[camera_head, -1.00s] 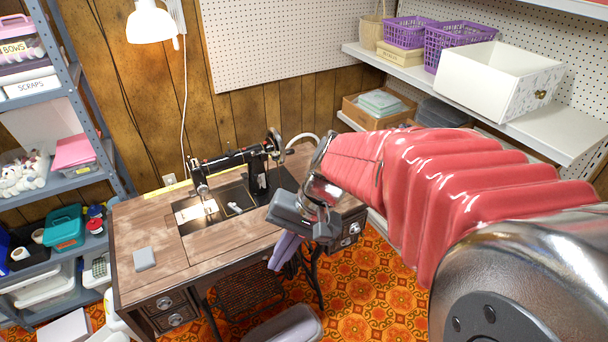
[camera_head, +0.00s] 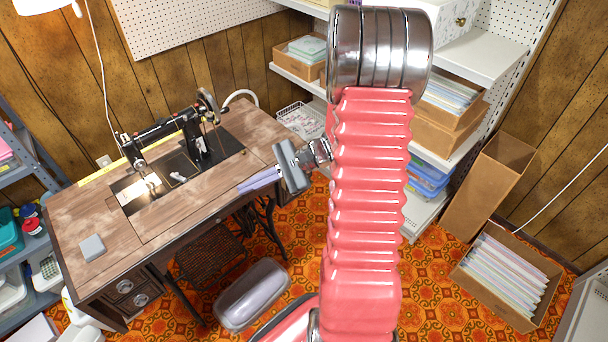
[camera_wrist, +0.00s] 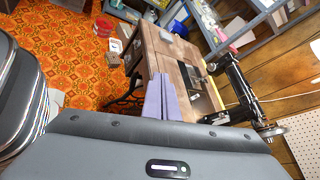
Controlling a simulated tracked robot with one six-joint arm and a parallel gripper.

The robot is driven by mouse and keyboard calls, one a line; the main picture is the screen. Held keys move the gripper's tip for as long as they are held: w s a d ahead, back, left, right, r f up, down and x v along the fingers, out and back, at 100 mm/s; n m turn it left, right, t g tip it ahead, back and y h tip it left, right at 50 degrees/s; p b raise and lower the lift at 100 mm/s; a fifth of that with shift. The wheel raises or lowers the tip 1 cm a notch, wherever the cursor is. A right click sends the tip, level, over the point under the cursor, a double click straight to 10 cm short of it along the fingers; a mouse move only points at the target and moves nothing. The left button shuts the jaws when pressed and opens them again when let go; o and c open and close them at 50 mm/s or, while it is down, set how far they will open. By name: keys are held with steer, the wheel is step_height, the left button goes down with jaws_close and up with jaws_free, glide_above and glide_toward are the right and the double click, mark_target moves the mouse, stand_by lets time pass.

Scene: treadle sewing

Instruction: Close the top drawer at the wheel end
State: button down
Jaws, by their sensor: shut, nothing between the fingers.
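The treadle sewing table (camera_head: 85,215) has a wooden top and carries a black sewing machine (camera_head: 165,130). Its handwheel (camera_head: 208,103) is at the right end. My gripper (camera_head: 242,187) has pale purple fingers, shut and empty, pointing left over or beside the table's right front edge. The drawers at the wheel end are largely hidden behind my gripper and arm, so I cannot tell how far the top one stands out. In the wrist view the closed fingers (camera_wrist: 160,96) point toward the tabletop (camera_wrist: 165,55), with the machine (camera_wrist: 235,80) to the right.
Left-end drawers (camera_head: 132,293) have round metal pulls. A grey block (camera_head: 92,247) lies on the top. Shelves with boxes (camera_head: 443,135) and a carton of folders (camera_head: 505,275) are at right. Patterned floor (camera_head: 430,300) is open at lower right.

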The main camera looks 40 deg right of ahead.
steer(key=s+d+f+m+t+h, duration=0.2)
steer(key=d+f+m+t+h, duration=0.3)
steer(key=d+f+m, duration=0.4)
steer(key=s+d+f+m+t+h, duration=0.3)
steer(key=d+f+m+t+h, duration=0.3)
steer(key=d+f+m, duration=0.3)
steer(key=d+f, duration=0.4)
steer(key=d, duration=0.4)
steer(key=shift+s+d+t, duration=0.25)
steer(key=shift+s+t, duration=0.05)
steer(key=shift+w, duration=0.1)
steer(key=w, duration=1.4)
steer(key=shift+a, duration=0.25)
